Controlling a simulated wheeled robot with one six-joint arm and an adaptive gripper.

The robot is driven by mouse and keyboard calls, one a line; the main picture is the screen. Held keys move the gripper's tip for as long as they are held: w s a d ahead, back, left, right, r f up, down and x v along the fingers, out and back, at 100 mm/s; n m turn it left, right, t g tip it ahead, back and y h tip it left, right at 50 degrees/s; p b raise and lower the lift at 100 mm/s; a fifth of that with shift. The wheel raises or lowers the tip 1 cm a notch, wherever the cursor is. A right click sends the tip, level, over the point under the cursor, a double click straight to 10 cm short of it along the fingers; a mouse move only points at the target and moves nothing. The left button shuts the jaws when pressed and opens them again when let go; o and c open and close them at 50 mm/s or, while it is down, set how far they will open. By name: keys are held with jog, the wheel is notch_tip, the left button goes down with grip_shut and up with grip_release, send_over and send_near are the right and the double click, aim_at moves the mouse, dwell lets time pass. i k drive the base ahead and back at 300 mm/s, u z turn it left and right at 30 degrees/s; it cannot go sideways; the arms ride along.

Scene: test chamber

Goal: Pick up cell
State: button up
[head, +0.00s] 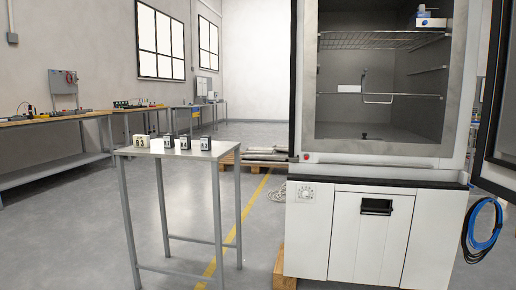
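Several small block-shaped cells stand in a row on a small metal table (222,151) left of the test chamber. The leftmost one (140,141) is cream-coloured with dark marks and looks wider than the others. The others, a second (168,142), a third (184,142) and a rightmost one (205,143), are smaller with dark and pale faces. They stand apart from each other, and their details are too small to read. My gripper is not in view.
The test chamber (384,160) stands open, with wire shelves (380,40) and a small blue-white item (430,20) inside. Its door (498,110) swings out at right. A blue cable coil (483,232) hangs below. Workbenches (50,119) line the left wall. Floor left of the table is clear.

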aim_at(205, 141)
jog(key=z, duration=0.55)
jog(key=i, duration=1.75)
jog(key=u, duration=1.55)
jog(key=i, duration=1)
jog(key=u, duration=1)
